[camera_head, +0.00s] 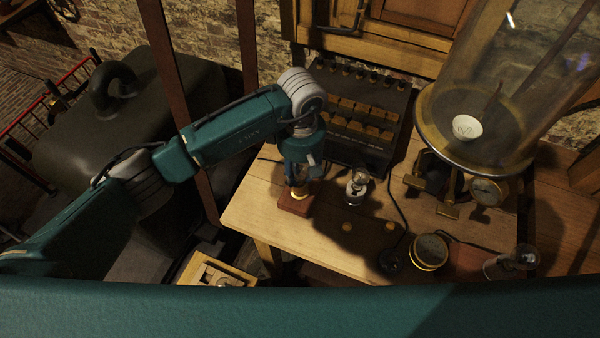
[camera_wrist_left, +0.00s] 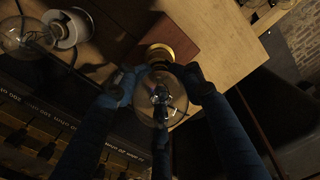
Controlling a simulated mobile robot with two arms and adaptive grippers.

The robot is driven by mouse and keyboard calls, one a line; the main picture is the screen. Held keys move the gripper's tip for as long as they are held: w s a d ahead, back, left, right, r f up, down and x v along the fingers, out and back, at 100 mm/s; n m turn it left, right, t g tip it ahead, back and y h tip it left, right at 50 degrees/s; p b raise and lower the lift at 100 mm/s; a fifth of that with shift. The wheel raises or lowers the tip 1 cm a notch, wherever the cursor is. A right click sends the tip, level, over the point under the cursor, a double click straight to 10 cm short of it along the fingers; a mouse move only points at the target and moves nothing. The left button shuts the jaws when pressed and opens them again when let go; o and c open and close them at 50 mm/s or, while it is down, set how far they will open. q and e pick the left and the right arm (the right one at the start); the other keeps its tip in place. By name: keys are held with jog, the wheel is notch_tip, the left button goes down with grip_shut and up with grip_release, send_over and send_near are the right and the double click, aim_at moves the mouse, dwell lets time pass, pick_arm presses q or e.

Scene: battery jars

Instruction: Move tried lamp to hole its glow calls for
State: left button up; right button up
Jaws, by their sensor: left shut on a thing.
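My left gripper (camera_head: 302,182) is shut on a clear glass lamp (camera_wrist_left: 158,97), with one finger on each side of the bulb. The lamp is over a red-brown wooden block (camera_head: 290,206) with a brass ring (camera_wrist_left: 158,51). I cannot tell whether its base sits in the ring or just above it, and no clear glow shows in the bulb. A second glass lamp (camera_head: 357,187) stands on the table right of the gripper; it also shows in the left wrist view (camera_wrist_left: 22,35). Another lamp (camera_head: 512,261) is at the right. My right gripper is not in view.
A dark box with rows of brass-coloured blocks (camera_head: 362,115) stands behind. A large glass bell jar (camera_head: 490,95) with a gauge (camera_head: 487,191) is at the back right. A round brass-rimmed container (camera_head: 429,251) and a cable are at the front.

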pick_arm(q)
jog(key=shift+n+b, duration=0.3)
jog(key=shift+n, duration=0.7)
jog(key=n, duration=0.3)
jog(key=shift+n, duration=0.3)
jog(key=shift+r, duration=0.3)
jog(key=shift+r, duration=0.75)
jog(key=shift+r+p, duration=0.25)
jog(key=shift+p, duration=0.05)
